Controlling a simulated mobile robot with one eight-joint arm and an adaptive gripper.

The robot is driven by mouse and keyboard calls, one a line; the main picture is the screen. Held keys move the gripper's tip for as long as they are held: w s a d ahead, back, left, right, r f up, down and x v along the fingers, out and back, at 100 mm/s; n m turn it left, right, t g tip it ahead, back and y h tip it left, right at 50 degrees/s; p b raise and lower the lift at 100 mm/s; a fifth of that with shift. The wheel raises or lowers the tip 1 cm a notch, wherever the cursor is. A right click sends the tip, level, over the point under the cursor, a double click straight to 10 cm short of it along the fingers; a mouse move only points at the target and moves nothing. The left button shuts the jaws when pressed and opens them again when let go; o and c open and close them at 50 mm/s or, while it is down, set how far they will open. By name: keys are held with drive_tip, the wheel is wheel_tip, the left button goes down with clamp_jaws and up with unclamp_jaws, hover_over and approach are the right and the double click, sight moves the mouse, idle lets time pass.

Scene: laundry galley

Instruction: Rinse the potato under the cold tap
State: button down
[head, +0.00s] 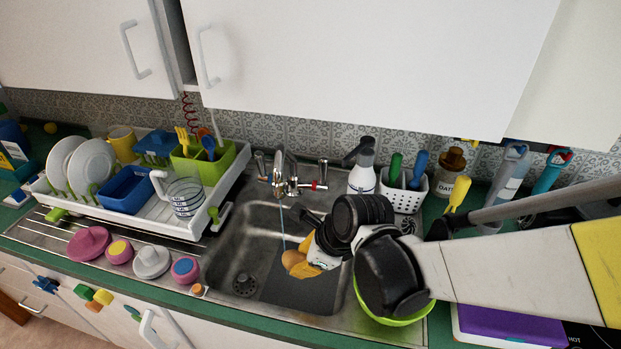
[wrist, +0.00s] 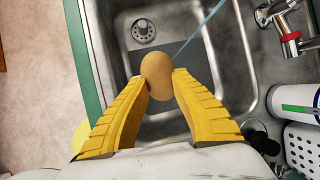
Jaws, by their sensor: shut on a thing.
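The brown potato (head: 298,264) is held between the yellow fingertips of my gripper (head: 312,262), over the sink basin (head: 236,256). In the wrist view the potato (wrist: 157,75) sits between both fingertips of my gripper (wrist: 160,84), with the drain (wrist: 144,31) beyond it. The chrome tap (head: 284,183) stands behind the basin, and a thin blue water stream (head: 282,228) falls from it. In the wrist view the stream (wrist: 199,32) ends at the potato's upper right edge. I cannot tell for sure whether it touches. The tap's right handle (head: 322,175) carries a red mark.
A dish rack (head: 225,183) with plates and a measuring jug stands left of the sink. A spray bottle (head: 362,178) and a white perforated caddy (head: 405,192) stand behind it at right. A lime green bowl (head: 418,314) is under my arm. Several pink and white items line the front left drainer.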

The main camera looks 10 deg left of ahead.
drive_tip(key=s+d+r+p, duration=0.1)
drive_tip(key=s+r+p, duration=0.2)
drive_tip(key=s+r, duration=0.1)
drive_tip(key=shift+s+d+p, duration=0.35)
drive_tip(key=shift+p, duration=0.05)
idle(0.5)
